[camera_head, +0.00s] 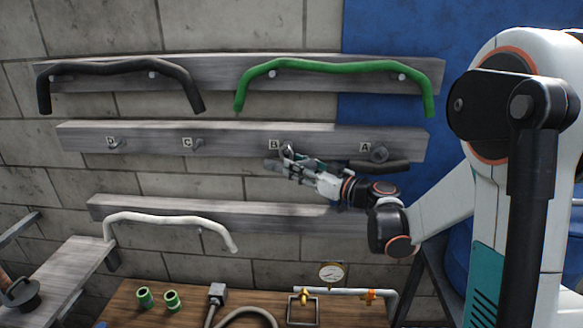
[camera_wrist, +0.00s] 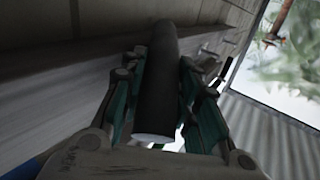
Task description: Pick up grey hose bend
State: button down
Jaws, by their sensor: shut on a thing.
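My gripper (camera_head: 279,165) is at the middle wooden rail, beside the peg marked B. In the wrist view my gripper (camera_wrist: 160,95) has its green-edged fingers on both sides of a dark grey tube, the grey hose bend (camera_wrist: 158,85), and is shut on it. The tube runs away from the wrist along the rail, and its pale cut end faces the camera. In the head view the fingers hide most of the held piece, so its bend cannot be made out. I cannot tell whether it still touches the peg.
A black hose (camera_head: 125,66) and a green hose (camera_head: 335,67) hang on the upper rail. A white hose (camera_head: 165,220) hangs on the lower rail. Pegs D (camera_head: 120,145), C (camera_head: 198,144) and A (camera_head: 379,153) line the middle rail. A bench (camera_head: 250,300) with fittings stands below.

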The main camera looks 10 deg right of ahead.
jog(key=shift+r, duration=0.15)
jog(key=shift+s+a+r, duration=0.1)
jog(key=shift+s+r, duration=0.05)
jog(key=shift+r, duration=0.05)
jog(key=s+a+r+p, duration=0.2)
jog(key=s+r, duration=0.1)
jog(key=s, duration=0.3)
jog(key=s+a+r+p, duration=0.2)
jog(key=s+r+p, duration=0.1)
jog(key=s, duration=0.4)
jog(key=shift+r, duration=0.7)
jog(key=shift+a, duration=0.1)
